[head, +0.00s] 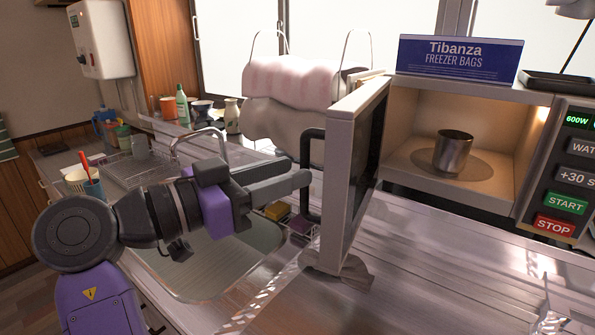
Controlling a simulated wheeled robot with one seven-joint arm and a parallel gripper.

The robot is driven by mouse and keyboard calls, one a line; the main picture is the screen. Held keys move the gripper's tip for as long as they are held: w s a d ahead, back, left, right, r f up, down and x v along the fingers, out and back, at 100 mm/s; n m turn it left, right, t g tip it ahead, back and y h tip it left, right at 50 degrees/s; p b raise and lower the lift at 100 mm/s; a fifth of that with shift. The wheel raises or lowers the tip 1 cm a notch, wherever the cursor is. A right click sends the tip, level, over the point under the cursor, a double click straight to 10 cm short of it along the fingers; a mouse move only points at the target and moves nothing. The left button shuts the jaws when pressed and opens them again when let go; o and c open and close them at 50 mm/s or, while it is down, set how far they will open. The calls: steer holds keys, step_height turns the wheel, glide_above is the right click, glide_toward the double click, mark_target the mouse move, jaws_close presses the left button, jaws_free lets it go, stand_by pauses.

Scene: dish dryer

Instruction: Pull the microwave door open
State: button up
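The microwave (455,189) is at the right, its lit cavity showing. Its door (348,178) is swung well open toward me and stands edge-on at the cavity's left. A dark vertical handle (309,165) sits on the door's outer left face. My gripper (303,181) is at the handle, its fingers level and pointing right. A metal cup (453,151) stands inside the cavity.
A blue freezer bags box (459,60) lies on top of the microwave. A sink (215,262) with a faucet (197,138) is below and behind my arm. A yellow sponge (277,211) is by the sink. The counter (430,270) in front of the microwave is largely clear.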

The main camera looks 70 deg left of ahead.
steer(key=v, duration=0.5)
stand_by(0.6)
